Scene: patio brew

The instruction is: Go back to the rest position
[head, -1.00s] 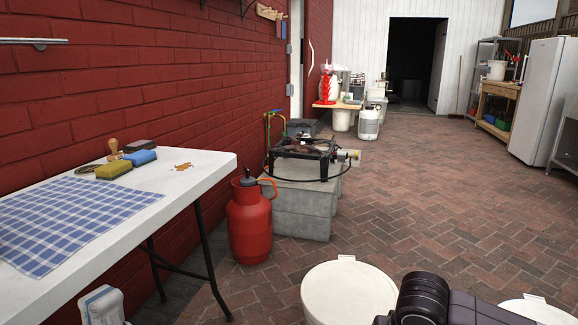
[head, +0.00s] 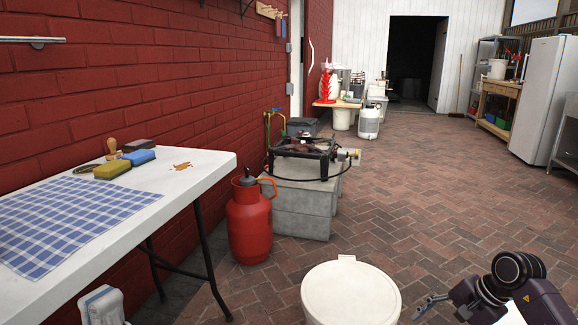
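A white table (head: 205,178) with a blue checked cloth (head: 75,215) and sponges (head: 112,169) stands at the left. A red gas bottle (head: 249,222) stands near a burner (head: 300,148) on grey blocks (head: 305,208). The brick floor (head: 440,190) is open beyond.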

